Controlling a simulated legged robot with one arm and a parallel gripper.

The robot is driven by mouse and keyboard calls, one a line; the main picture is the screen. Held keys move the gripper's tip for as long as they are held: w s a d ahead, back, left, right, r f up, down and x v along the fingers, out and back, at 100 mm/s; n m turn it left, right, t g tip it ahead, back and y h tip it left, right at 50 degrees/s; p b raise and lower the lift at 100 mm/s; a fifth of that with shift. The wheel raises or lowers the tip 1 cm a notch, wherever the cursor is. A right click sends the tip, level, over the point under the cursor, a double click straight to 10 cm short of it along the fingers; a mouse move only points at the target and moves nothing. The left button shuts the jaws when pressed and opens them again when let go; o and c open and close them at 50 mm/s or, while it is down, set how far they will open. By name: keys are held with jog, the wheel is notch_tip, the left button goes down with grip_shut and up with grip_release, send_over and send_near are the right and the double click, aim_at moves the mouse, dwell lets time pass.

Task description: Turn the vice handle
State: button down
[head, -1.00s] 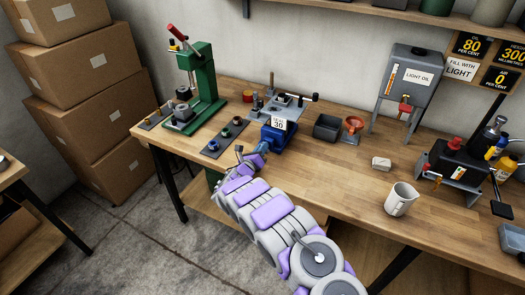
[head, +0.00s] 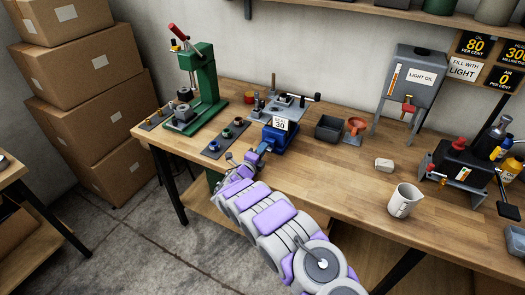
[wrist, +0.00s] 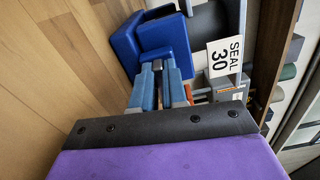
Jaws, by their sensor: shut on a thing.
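The blue vice (head: 277,140) stands at the front edge of the bench, with a white "SEAL 30" tag (head: 280,123) on top. In the wrist view the blue vice body (wrist: 160,40) is just beyond my gripper, with the tag (wrist: 225,56) to its right. My gripper (wrist: 157,80) has its two blue-grey fingers shut on a small grey part at the vice's front, apparently the vice handle (wrist: 157,65). Most of the handle is hidden by the fingers. In the head view my gripper (head: 260,152) reaches the vice's front from below left.
A green press (head: 205,85) and a tray of small rings (head: 226,137) stand left of the vice. The bench front between vice and jug is mostly clear.

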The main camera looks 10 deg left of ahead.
jog(key=shift+a+n, duration=0.25)
jog(key=shift+n, duration=0.35)
jog(key=shift+f, duration=0.1)
jog(key=c, duration=1.3)
grip_release()
jog(key=shift+a+f, duration=0.15)
jog(key=shift+o, duration=0.7)
jog(key=shift+s, duration=0.15)
jog(key=p+v, duration=0.3)
jog(key=v, duration=1.4)
